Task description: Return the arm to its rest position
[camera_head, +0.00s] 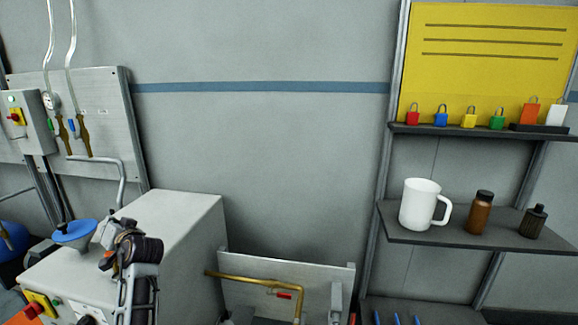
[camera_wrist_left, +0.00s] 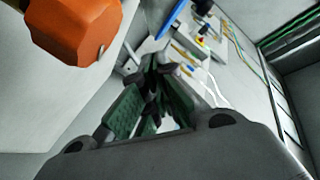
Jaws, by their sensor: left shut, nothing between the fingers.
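My left arm (camera_head: 138,270) rises from the bottom left of the head view, in front of the light grey cabinet (camera_head: 185,225). Its fingers are hard to make out there. In the left wrist view my left gripper (camera_wrist_left: 158,75) has its green-padded fingers together, with nothing held between them. My right arm and right gripper show in neither view.
A blue funnel-like dish (camera_head: 75,232) stands on the cabinet, left of my arm. A large orange part (camera_wrist_left: 75,28) is close in the wrist view. A shelf (camera_head: 455,228) at right holds a white mug (camera_head: 418,205) and two bottles. Wall space between is clear.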

